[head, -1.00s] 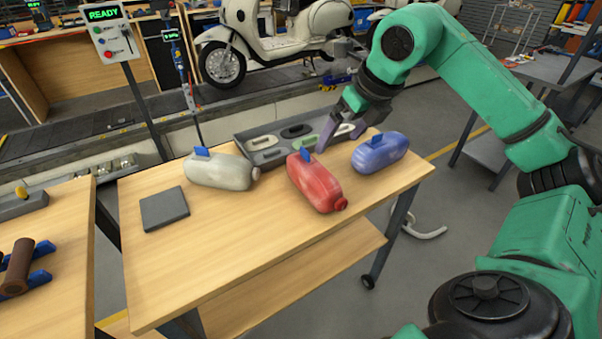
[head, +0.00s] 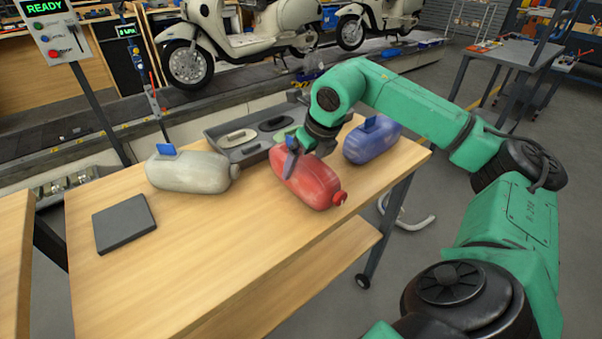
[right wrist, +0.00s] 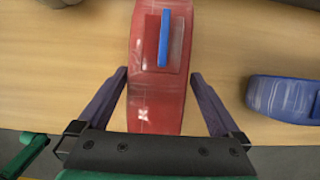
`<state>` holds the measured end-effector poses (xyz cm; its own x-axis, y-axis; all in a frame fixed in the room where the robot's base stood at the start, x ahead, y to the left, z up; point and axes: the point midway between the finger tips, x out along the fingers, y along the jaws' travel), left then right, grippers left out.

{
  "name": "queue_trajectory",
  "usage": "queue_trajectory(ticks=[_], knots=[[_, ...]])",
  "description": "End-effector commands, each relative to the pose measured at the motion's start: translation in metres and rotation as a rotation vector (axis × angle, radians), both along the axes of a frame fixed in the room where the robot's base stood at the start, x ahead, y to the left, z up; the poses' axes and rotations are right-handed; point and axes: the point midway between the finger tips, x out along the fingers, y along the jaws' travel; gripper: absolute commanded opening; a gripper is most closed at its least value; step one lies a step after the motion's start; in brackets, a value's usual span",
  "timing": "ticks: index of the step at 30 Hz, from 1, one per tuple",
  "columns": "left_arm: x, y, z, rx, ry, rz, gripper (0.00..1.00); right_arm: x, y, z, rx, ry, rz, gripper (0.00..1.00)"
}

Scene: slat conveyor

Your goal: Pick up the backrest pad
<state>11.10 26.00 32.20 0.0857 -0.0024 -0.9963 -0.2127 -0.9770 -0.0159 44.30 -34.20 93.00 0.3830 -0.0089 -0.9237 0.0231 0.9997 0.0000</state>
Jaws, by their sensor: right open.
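I cannot tell for sure which thing is the backrest pad. A red rounded body (head: 312,182) with a blue tab lies on the wooden table, between a cream one (head: 190,173) and a blue one (head: 372,145). My right gripper (head: 294,155) is at the red body's far end, partly covering it and its tab. In the right wrist view the gripper (right wrist: 159,76) is open, with one finger on each side of the red body (right wrist: 154,105) and a gap on both sides. The blue body (right wrist: 285,96) is to the right there. My left gripper is out of view.
A grey tray (head: 208,136) with oblong cream, black and green pieces stands behind the bodies, partly hidden by my arm. A dark flat square (head: 124,223) lies at the table's left. The front of the table (head: 220,255) is clear. A control post (head: 92,105) stands behind.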

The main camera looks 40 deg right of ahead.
Motion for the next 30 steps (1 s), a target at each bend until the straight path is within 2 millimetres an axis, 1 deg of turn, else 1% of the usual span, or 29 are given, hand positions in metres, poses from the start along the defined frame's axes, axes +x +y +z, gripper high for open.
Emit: queue_trajectory(ticks=[3, 6, 9, 13, 14, 15, 17, 18, 20, 21, 30], knots=[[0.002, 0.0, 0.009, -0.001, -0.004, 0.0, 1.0, 0.01, 0.003, -0.019, 0.002, 0.004, 0.002, 1.0], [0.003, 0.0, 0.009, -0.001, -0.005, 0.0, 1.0, 0.017, 0.002, -0.035, 0.001, 0.003, 0.0, 1.0], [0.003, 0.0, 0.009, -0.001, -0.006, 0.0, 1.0, 0.019, 0.002, -0.04, 0.001, 0.001, 0.001, 1.0], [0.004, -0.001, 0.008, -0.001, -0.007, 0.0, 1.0, 0.018, 0.002, -0.04, 0.001, 0.001, 0.001, 1.0], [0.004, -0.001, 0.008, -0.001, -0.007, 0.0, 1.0, 0.018, 0.002, -0.04, 0.001, 0.001, 0.001, 0.92], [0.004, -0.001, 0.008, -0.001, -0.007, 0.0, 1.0, 0.018, 0.002, -0.04, 0.001, 0.001, 0.001, 0.77], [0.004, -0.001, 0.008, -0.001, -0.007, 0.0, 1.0, 0.018, 0.002, -0.04, 0.0, 0.001, 0.001, 0.54], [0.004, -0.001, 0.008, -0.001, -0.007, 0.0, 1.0, 0.018, 0.002, -0.04, 0.0, 0.001, 0.001, 0.39], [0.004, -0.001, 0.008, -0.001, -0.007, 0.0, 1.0, 0.018, 0.002, -0.039, 0.0, 0.001, 0.001, 0.16], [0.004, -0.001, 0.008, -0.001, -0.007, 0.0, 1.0, 0.018, 0.002, -0.039, 0.0, 0.001, 0.001, 0.01], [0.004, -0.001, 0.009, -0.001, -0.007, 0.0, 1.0, 0.019, 0.002, -0.035, 0.001, -0.002, 0.0, 0.0]])
